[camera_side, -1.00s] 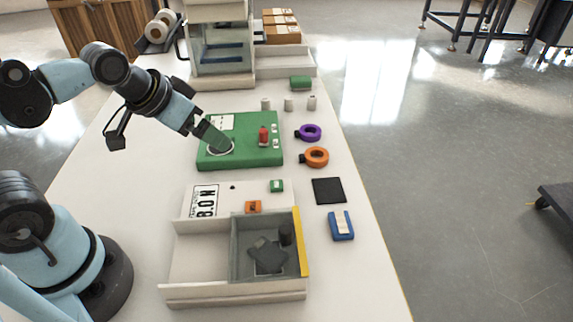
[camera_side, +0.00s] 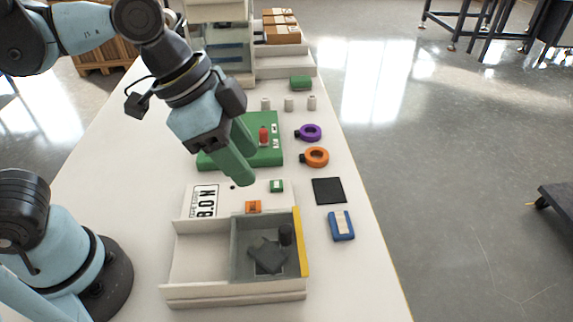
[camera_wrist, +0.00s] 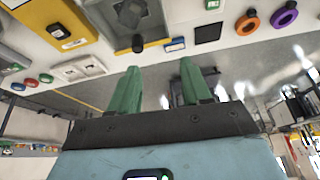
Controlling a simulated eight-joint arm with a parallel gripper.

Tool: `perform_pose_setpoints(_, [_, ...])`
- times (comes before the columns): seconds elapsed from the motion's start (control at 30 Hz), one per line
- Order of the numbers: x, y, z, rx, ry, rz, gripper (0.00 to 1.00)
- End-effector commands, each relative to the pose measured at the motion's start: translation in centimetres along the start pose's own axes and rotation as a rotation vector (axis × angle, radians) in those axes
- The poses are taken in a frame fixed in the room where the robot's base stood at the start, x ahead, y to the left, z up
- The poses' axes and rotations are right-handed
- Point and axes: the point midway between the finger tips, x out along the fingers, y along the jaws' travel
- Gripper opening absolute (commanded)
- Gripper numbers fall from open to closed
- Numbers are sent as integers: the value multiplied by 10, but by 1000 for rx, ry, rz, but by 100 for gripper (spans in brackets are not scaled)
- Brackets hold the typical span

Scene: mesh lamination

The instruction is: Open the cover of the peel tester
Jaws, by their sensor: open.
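A white cabinet (camera_side: 222,55) with clear panels and dark bars inside stands at the back of the bench. It looks like the peel tester, though I cannot tell for sure. My arm hides its left side in the side view. My gripper (camera_side: 243,165) has green fingers pointing down, over or in front of the near edge of a green box. It is far from the cabinet. In the wrist view my gripper (camera_wrist: 159,68) is open with nothing between its fingers. The cabinet is not clearly seen in that view.
The green box (camera_side: 267,157) carries a red knob (camera_side: 263,135). A compartment tray (camera_side: 195,252) with a yellow edge stands in front. Purple (camera_side: 311,132) and orange (camera_side: 316,156) rings, a black pad (camera_side: 328,191) and a blue item (camera_side: 341,228) lie at the right.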

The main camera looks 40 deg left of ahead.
Motion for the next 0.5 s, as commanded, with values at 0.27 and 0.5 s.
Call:
perform_pose_setpoints(0.27, [-4,34,-13,173,-28,90,48])
perform_pose_setpoints(0.5, [21,35,-12,169,-27,88,48])
